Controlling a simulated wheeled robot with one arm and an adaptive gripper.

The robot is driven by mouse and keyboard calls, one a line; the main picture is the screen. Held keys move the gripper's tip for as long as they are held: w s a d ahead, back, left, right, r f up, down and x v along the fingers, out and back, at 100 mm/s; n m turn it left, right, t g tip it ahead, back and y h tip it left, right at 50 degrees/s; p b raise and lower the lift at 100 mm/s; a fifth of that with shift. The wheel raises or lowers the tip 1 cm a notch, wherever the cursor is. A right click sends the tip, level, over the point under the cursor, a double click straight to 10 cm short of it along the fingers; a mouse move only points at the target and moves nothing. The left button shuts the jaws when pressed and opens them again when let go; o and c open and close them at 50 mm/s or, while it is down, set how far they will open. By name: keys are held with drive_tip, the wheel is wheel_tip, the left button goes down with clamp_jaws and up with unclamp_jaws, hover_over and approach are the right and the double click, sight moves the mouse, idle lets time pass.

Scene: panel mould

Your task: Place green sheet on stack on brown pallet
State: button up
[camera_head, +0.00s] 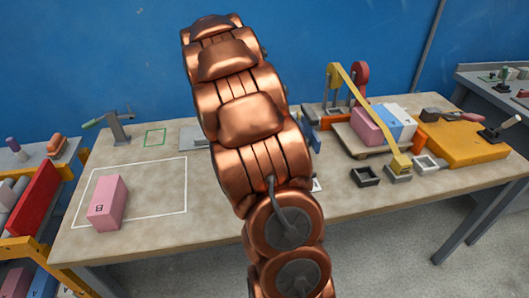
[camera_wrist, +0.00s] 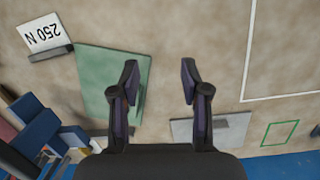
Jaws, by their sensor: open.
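The green sheet (camera_wrist: 102,80) lies on the table in the wrist view, left of centre. In the head view my arm hides the place where it lies. My gripper (camera_wrist: 159,72) is open and empty, pointing at the table. Its left finger overlaps the right part of the sheet in the picture; its right finger is over bare table. I cannot tell the height above it. The brown pallet (camera_head: 347,142) stands at the right of the table in the head view, with pink (camera_head: 367,126) and blue (camera_head: 391,124) blocks on it.
A card marked 250 N (camera_wrist: 43,34) lies left. A pink block marked B (camera_head: 107,203) stands in a white outline, otherwise clear.

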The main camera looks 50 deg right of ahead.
drive_tip(key=shift+w+d+f+m+t+p, duration=0.15)
drive_tip(key=shift+w+d+f+m+p, duration=0.5)
drive_tip(key=shift+d, duration=1.55)
drive_tip(key=shift+w+d+f+m+t+p, duration=0.2)
drive_tip(key=shift+w+d+f+p, duration=0.7)
drive_tip(key=shift+d, duration=1.35)
drive_tip(key=shift+w+d+f+m+t+p, duration=0.15)
drive_tip(key=shift+w+d+f+m+p, duration=0.6)
drive_tip(key=shift+d, duration=1.45)
drive_tip(key=shift+s+f+n+p, duration=0.3)
drive_tip(key=shift+s+f+p, duration=0.05)
drive_tip(key=shift+f+p, duration=0.35)
drive_tip(key=shift+s+a+f+p, duration=0.15)
drive_tip(key=shift+f+p, duration=0.45)
drive_tip(key=shift+f, duration=1.4)
clamp_jaws()
